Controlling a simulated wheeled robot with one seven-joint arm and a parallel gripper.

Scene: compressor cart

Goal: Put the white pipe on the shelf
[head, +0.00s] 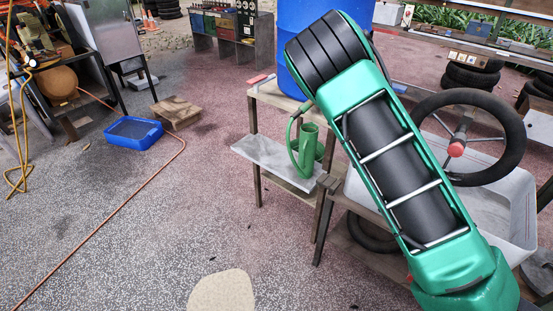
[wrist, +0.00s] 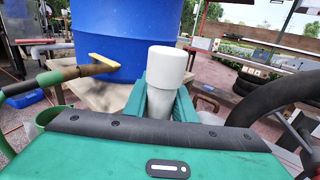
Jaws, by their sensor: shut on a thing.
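The white pipe (wrist: 168,66) stands upright between the teal fingers of my gripper (wrist: 162,103) in the wrist view. Its wider, cap-like top sticks up above the fingers, and its lower end is hidden by my gripper body. My gripper is shut on it. In the head view my arm hides the gripper and the pipe. A grey shelf board (head: 262,157) sits low on a wooden stand, with a green watering can (head: 305,150) on its right part. The left part of the board is bare. A darker shelf unit (head: 236,50) with boxes and bottles stands at the back.
A blue barrel (head: 302,50) stands behind my arm and fills much of the wrist view (wrist: 105,40). A black wheel (head: 510,135) rises over a white tub (head: 518,215) at right. A blue tray (head: 133,131) and a hose lie on the floor, with open floor at left.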

